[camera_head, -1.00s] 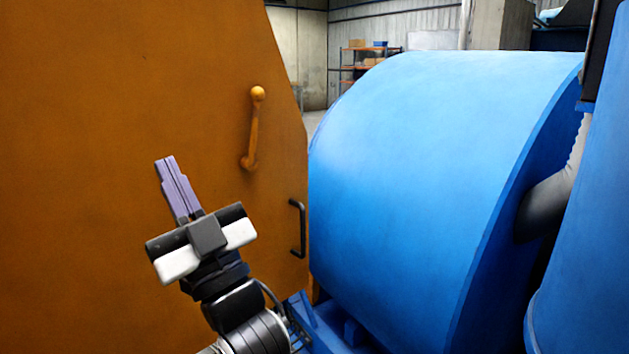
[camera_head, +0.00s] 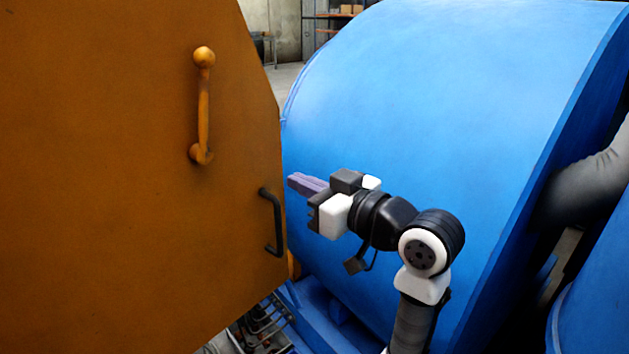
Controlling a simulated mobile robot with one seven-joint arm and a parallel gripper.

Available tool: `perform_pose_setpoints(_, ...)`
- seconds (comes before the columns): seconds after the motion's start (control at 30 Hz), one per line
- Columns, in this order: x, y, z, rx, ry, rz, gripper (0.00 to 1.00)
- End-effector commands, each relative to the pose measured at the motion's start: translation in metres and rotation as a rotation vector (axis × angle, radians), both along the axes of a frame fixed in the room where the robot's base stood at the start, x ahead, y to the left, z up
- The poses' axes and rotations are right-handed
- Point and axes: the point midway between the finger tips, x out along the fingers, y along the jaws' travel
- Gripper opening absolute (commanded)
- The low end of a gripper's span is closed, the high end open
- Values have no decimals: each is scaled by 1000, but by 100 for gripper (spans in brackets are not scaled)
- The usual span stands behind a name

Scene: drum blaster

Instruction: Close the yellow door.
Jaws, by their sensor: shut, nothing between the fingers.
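The yellow door (camera_head: 110,180) is a large orange-yellow panel filling the left of the head view. It carries a long yellow lever handle (camera_head: 203,110) and, near its right edge, a small black pull handle (camera_head: 273,222). My gripper (camera_head: 292,183) is shut and empty. Its purple fingers point left, and in the picture they lie just right of the door's edge and the black handle, in front of the blue drum. I cannot tell how far it is from the door in depth; no contact shows.
The big blue drum (camera_head: 420,120) fills the middle and right, behind my arm. A grey hose (camera_head: 590,185) joins it at the right. Below the door's edge is a blue frame (camera_head: 325,325) with dark hoses or cables. Shelves (camera_head: 335,18) stand far behind.

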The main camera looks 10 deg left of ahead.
Motion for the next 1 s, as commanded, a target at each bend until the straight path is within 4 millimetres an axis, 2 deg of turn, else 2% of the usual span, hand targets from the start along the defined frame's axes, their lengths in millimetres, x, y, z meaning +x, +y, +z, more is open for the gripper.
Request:
perform_pose_setpoints(0.03,5,12,2,-1,3,5,0)
perform_pose_setpoints(0.2,22,44,3,0,1,5,0)
perform_pose_setpoints(0.4,37,70,2,0,1,1,0)
perform_pose_setpoints(0.6,43,81,1,0,-1,0,0)
perform_pose_setpoints(1.0,43,82,0,0,-1,0,0)
